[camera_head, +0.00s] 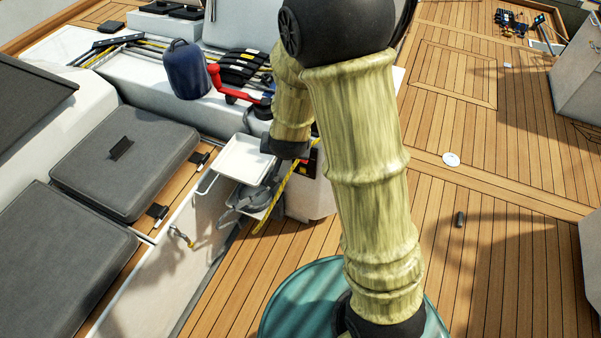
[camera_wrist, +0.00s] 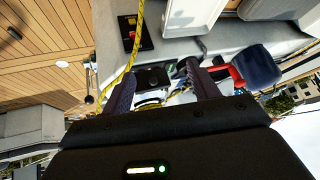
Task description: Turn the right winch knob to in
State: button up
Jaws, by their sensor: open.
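My gripper (camera_wrist: 162,70) is open in the wrist view, its two dark fingers spread with nothing held. A black box-like fitting (camera_wrist: 152,78) shows between and beyond the fingertips; I cannot tell whether they touch it. A black panel with red parts (camera_wrist: 135,33) sits on the pale surface above it. In the head view this panel (camera_head: 311,160) shows partly behind my arm. I cannot clearly make out the right winch knob or its setting in either view. My gripper is hidden behind my arm in the head view.
A white tray (camera_head: 243,160) juts out left of my wrist. A blue container (camera_head: 187,70) and red handle (camera_head: 214,76) stand on the white ledge. Grey cushions (camera_head: 126,160) lie left; open teak deck (camera_head: 480,180) lies right.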

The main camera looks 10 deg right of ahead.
jog(key=w+a+f+m+t+h+b, duration=0.15)
jog(key=f+b, duration=0.25)
jog(key=f, duration=0.4)
jog(key=w+a+f+m+t+h+b, duration=0.1)
jog(key=w+f+t+h+b, duration=0.15)
jog(key=f, duration=0.55)
jog(key=s+f+t+h+b, duration=0.3)
jog(key=f+h+b, duration=0.3)
jog(key=f+b, duration=0.3)
jog(key=shift+s+f+m+t, duration=0.15)
jog(key=shift+f+m+t, duration=0.25)
jog(key=shift+f, duration=0.55)
jog(key=b+x, duration=0.1)
jog(key=x, duration=1.6)
jog(key=shift+d+b, duration=0.3)
jog(key=shift+b, duration=0.05)
jog(key=shift+c, duration=0.4)
